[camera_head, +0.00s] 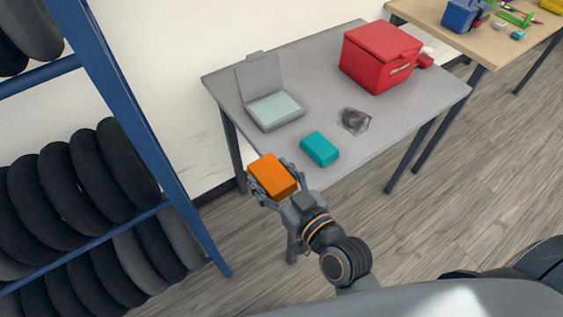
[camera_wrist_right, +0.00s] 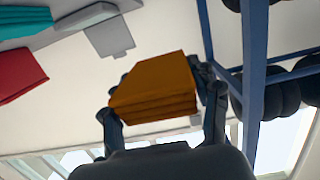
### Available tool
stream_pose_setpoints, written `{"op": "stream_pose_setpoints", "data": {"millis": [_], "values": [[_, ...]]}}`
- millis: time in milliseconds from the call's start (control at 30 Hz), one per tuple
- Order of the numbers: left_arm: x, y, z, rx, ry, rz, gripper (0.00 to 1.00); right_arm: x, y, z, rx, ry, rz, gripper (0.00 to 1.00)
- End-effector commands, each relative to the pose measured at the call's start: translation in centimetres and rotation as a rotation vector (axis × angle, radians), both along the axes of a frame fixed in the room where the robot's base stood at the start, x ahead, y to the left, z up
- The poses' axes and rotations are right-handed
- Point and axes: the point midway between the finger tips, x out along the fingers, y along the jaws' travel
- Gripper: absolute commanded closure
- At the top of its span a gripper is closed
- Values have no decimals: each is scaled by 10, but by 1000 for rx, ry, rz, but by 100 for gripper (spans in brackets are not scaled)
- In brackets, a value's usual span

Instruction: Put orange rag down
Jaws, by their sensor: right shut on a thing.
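The orange rag (camera_head: 272,176) is a folded, block-shaped cloth. My right gripper (camera_head: 273,184) is shut on it and holds it at the near left edge of the grey table (camera_head: 310,70); I cannot tell how far above the tabletop level it is. In the right wrist view the orange rag (camera_wrist_right: 156,88) sits between the two fingers of my right gripper (camera_wrist_right: 162,105), its folded layers showing. A teal folded rag (camera_head: 319,149) lies on the table, just right of the orange one. My left gripper is not in view.
An open grey case (camera_head: 272,108) with a pale inside, a dark crumpled item in clear wrap (camera_head: 354,121) and a red box (camera_head: 380,57) stand on the table. A blue rack (camera_head: 135,125) with black tires is at left. Bare tabletop lies around the teal rag.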

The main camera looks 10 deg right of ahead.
Motion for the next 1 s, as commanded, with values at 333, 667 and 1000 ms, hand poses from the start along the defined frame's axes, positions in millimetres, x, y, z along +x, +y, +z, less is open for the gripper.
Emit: {"op": "stream_pose_setpoints", "data": {"millis": [333,667,1000], "values": [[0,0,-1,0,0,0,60,-12,1,6,0,3,-21,66],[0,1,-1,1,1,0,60,-30,-95,18,0,10,-292,66],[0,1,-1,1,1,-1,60,-36,-117,25,0,-1,-350,66]]}}
